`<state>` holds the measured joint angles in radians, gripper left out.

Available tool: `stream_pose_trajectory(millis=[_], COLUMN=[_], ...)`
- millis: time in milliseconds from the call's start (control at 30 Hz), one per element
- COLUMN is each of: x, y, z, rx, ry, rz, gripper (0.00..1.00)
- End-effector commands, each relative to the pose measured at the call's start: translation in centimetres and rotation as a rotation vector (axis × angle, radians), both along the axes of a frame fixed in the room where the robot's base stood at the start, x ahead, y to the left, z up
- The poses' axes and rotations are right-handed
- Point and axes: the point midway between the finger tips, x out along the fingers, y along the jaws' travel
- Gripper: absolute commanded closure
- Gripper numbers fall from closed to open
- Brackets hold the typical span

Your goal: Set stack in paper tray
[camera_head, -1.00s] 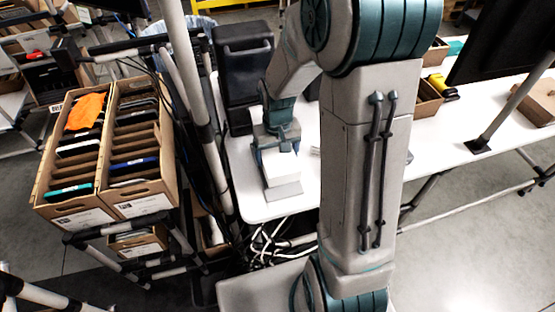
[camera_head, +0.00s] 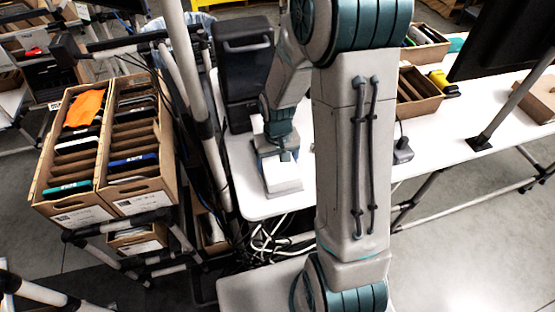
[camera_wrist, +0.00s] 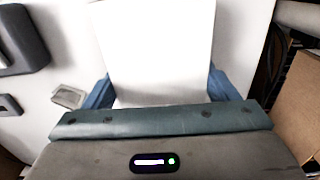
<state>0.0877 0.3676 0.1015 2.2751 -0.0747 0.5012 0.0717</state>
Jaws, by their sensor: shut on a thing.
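A white stack of paper (camera_head: 284,177) is in front of my gripper (camera_head: 278,152) in the head view, at the left end of the white table. In the wrist view the stack (camera_wrist: 160,45) fills the space between the two blue fingers of my gripper (camera_wrist: 163,90), which is shut on it. The stack's far end runs out of the top of the wrist view. I cannot tell whether its underside touches the table. I cannot make out a paper tray for certain in either view.
A black machine (camera_head: 243,75) stands behind my gripper on the white table (camera_head: 250,203). Cartons with upright folders (camera_head: 78,206) sit on the rack at left. Open boxes (camera_head: 420,100) and a yellow tool (camera_head: 444,84) lie at right. A small grey object (camera_wrist: 68,97) lies left of the stack.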

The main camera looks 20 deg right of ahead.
Motion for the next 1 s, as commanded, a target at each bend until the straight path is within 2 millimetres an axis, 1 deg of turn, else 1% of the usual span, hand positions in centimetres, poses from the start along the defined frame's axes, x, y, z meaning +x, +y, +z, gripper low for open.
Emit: stream_pose_trajectory(millis=[100, 133, 167, 200, 433, 567, 733, 1000], x=[0.0, 0.0, 0.0, 0.0, 0.0, 0.0, 0.2, 0.1], y=[0.0, 0.0, 0.0, 0.0, 0.0, 0.0, -0.1, 0.0], z=[0.0, -0.1, -0.1, -0.1, 0.0, 0.7, 2.7, 8.2], rx=[0.000, 0.000, 0.000, 0.000, 0.000, 0.000, -0.001, -0.001], ry=[-0.001, 0.000, 0.000, 0.000, 0.000, 0.000, -0.006, -0.006], rz=[0.000, 0.000, 0.000, 0.000, 0.000, 0.000, -0.001, 0.000], gripper=[0.56, 0.12, 0.04, 0.00, 0.00, 0.00, 0.00, 0.00])
